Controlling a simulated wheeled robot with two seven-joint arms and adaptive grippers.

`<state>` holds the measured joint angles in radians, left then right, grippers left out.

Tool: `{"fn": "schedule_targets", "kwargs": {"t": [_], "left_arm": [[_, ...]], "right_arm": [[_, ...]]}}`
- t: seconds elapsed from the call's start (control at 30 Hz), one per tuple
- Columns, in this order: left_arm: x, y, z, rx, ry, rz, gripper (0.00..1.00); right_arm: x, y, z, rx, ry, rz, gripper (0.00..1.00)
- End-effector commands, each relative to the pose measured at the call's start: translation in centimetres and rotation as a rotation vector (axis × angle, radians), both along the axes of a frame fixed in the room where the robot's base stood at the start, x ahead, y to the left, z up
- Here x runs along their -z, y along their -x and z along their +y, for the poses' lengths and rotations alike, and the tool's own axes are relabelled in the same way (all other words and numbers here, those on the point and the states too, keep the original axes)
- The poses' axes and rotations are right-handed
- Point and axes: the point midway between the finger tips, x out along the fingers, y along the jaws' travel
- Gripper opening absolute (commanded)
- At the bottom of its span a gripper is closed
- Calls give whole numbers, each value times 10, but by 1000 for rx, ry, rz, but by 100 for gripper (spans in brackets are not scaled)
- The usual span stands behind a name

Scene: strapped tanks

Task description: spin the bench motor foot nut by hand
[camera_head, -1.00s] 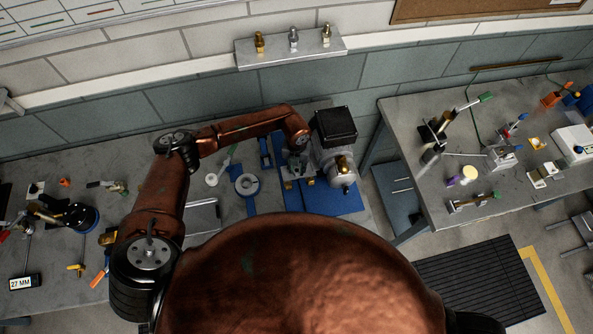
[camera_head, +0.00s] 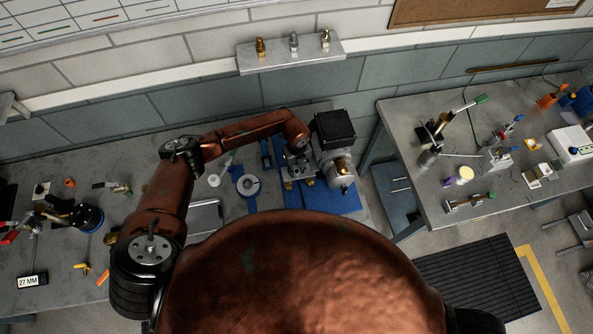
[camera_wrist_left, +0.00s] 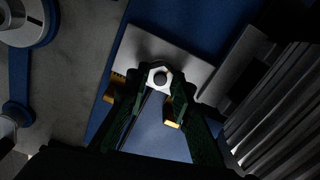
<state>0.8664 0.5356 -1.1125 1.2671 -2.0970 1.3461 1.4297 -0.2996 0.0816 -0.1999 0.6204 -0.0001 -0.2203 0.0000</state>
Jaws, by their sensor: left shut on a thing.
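The bench motor (camera_head: 336,150) is a grey ribbed body with a black box on top, standing on a blue base (camera_head: 335,200). In the left wrist view its grey ribs (camera_wrist_left: 275,115) show at the right, beside a metal foot plate (camera_wrist_left: 133,48). The foot nut (camera_wrist_left: 158,76) is a light hexagonal ring around a dark centre on that plate. My left gripper (camera_wrist_left: 158,84) has its green-black fingers closed on the nut from two sides; it also shows beside the motor in the head view (camera_head: 299,168). My right gripper is not visible.
A blue-rimmed round part (camera_head: 247,185) lies left of the motor. A shelf with several fittings (camera_head: 290,53) is on the wall behind. A second bench (camera_head: 415,107) with tools stands to the right, across a gap.

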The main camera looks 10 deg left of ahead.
Motion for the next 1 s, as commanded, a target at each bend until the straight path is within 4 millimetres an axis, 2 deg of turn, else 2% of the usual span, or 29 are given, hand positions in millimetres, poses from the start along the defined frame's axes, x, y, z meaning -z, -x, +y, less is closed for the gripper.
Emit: {"fn": "schedule_targets", "kwargs": {"t": [0.2, 0.63, 1.0], "left_arm": [[0, 1, -2, -149, 3, 1, 0], [0, 1, -1, -199, 2, 1, 0], [-1, 1, -2, -506, 3, 1, 0]], "right_arm": [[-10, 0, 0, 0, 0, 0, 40], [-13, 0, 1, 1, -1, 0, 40], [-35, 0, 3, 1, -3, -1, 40]]}}
